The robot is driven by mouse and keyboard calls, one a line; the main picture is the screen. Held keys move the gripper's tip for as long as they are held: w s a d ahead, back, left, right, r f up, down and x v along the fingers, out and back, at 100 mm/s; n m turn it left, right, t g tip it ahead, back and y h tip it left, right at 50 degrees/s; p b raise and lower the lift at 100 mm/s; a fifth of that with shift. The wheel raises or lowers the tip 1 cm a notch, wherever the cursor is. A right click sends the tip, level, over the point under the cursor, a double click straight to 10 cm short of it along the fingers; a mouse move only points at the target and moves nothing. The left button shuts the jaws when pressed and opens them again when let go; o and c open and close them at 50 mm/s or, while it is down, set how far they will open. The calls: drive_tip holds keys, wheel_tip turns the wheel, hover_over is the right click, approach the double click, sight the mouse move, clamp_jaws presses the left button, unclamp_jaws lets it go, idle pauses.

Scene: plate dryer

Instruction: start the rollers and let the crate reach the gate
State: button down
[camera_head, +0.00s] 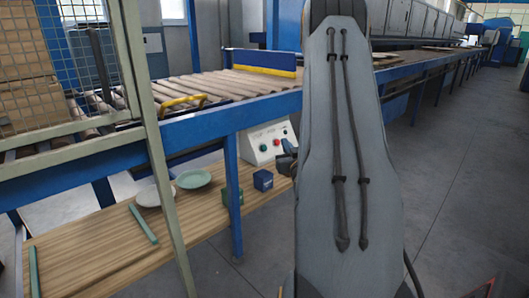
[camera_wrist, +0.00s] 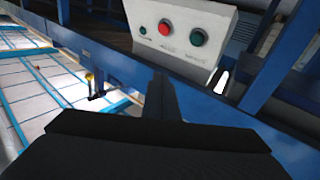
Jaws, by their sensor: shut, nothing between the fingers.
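The pale control box (camera_head: 262,134) is mounted under the roller conveyor (camera_head: 215,84). In the wrist view, its panel (camera_wrist: 180,12) has a red button (camera_wrist: 164,27) between a small green light or button (camera_wrist: 142,30) and a larger green button (camera_wrist: 197,37). My gripper (camera_wrist: 159,75) is shut and empty, just below the panel in that picture; any contact is unclear. In the head view my gripper (camera_head: 287,150) is partly hidden beside the box. A blue, yellow-edged barrier (camera_head: 264,62), possibly the gate, stands across the rollers. I cannot clearly identify the crate.
A mesh guard (camera_head: 88,60) with a pale post encloses brown stacks (camera_head: 25,105) at left. A yellow handle (camera_head: 182,101) lies over the rollers. A wooden shelf (camera_head: 95,250) below holds dishes (camera_head: 193,179) and a small blue box (camera_head: 263,180). Floor at right is clear.

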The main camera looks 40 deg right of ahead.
sight(264, 148)
drive_tip(key=shift+w, duration=0.1)
drive_tip(key=shift+w+a+f+b, duration=0.1)
drive_tip(key=shift+w+f+b, duration=0.75)
drive_tip(key=shift+w, duration=0.4)
drive_tip(key=shift+w+a+f+b, duration=0.15)
drive_tip(key=shift+w+f+b, duration=0.45)
drive_tip(key=shift+w+b, duration=0.5)
drive_tip(key=shift+w+a+f+b, duration=0.1)
drive_tip(key=shift+w+f+b, duration=0.65)
drive_tip(key=shift+w, duration=0.65)
drive_tip(key=shift+w+f, duration=0.25)
drive_tip(key=shift+w, duration=0.1)
